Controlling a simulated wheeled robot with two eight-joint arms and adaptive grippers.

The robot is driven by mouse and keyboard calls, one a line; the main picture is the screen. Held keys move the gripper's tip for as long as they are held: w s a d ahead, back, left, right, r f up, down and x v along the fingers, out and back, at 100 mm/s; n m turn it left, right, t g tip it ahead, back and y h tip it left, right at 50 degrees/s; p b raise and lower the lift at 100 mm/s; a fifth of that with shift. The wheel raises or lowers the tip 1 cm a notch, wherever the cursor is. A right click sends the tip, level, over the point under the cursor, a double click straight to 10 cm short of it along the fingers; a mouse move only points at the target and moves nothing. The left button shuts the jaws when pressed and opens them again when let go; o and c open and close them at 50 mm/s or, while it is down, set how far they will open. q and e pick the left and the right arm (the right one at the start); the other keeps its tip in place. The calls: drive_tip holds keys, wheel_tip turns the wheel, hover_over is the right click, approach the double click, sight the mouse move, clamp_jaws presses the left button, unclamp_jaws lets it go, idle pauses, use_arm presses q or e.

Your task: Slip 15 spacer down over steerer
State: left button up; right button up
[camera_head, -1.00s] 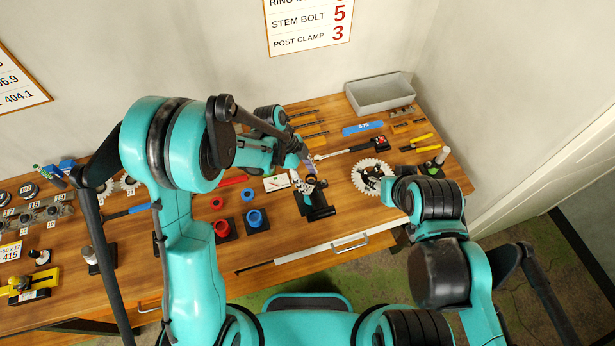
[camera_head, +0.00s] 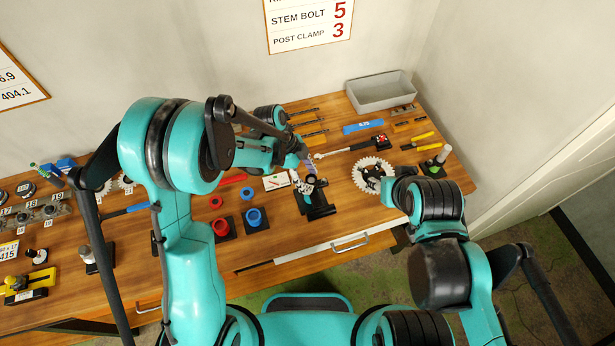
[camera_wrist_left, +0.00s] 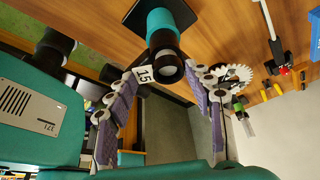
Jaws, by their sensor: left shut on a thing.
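My left gripper (camera_head: 303,176) is over a black stand (camera_head: 319,211) near the front of the bench. In the left wrist view my left gripper (camera_wrist_left: 168,82) has its purple-padded fingers spread around a white-labelled spacer (camera_wrist_left: 143,74) marked 15, shut on it. The steerer (camera_wrist_left: 168,67), a dark tube with a pale end, rises from a teal part on a black base between the fingertips. I cannot tell whether the spacer is around the tube or just above its end. My right gripper is by the chainring (camera_head: 372,174), its fingers mostly hidden by its own arm.
Blue and red cups (camera_head: 253,218) stand on black pads left of the black stand. A grey bin (camera_head: 381,94) is at the back right. Several tools and a blue 8.75 block (camera_head: 363,126) lie behind.

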use_arm(q)
drive_tip(key=o, duration=0.9)
drive_tip(key=shift+c, duration=0.2)
drive_tip(key=v, duration=1.2)
drive_tip(key=s+a+f+n+t+y+b, duration=0.4)
drive_tip(key=s+a+f+n+t+b, duration=0.4)
drive_tip(key=s+a+f+n+b, duration=0.5)
wheel_tip(320, 180, down, 2)
drive_tip(key=n+b, duration=0.8)
drive_tip(key=b, duration=0.1)
drive_tip(key=shift+s+a+n+t, duration=0.25)
drive_tip(key=shift+s+n+t, duration=0.05)
